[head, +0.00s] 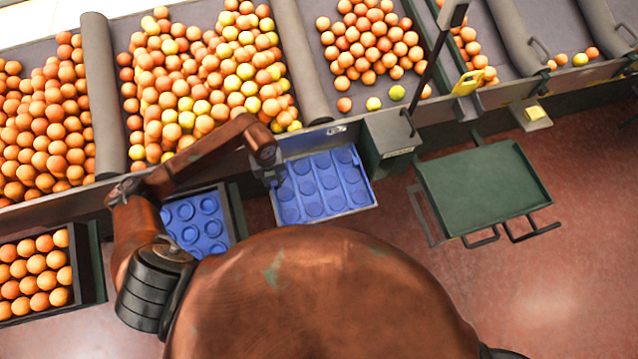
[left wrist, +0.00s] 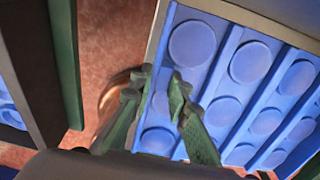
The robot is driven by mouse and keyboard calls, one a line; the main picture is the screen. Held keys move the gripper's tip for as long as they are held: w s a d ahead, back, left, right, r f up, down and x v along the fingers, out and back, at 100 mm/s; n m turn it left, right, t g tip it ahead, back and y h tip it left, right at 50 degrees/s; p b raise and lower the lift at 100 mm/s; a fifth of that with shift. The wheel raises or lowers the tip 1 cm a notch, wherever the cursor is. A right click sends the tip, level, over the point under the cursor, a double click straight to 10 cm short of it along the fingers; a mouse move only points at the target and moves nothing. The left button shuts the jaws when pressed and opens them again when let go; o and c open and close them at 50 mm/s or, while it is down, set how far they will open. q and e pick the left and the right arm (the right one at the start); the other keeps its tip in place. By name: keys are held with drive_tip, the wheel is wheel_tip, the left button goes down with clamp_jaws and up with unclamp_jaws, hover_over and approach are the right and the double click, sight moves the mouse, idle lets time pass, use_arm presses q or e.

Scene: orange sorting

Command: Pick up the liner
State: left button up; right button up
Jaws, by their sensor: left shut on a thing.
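A blue liner (head: 325,187) with rows of round recesses lies in a pale-rimmed holder below the orange bins. It also fills much of the left wrist view (left wrist: 225,112). My left gripper (head: 273,180) is at its left edge in the head view. In the left wrist view my left gripper (left wrist: 163,82) has its green fingers on either side of that edge, shut on the liner. The exact contact is partly hidden by the fingers. My right gripper does not show.
Another blue liner (head: 186,212) sits in a dark crate (head: 233,212) to the left, partly hidden by my arm. A crate of oranges (head: 84,262) stands at far left. A grey-green box (head: 389,140) adjoins the holder's right side. A green tray table (head: 484,187) stands farther right.

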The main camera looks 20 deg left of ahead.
use_arm(q)
clamp_jaws()
wheel_tip(320, 180, up, 18)
drive_tip(key=p, duration=0.1)
idle(0.3)
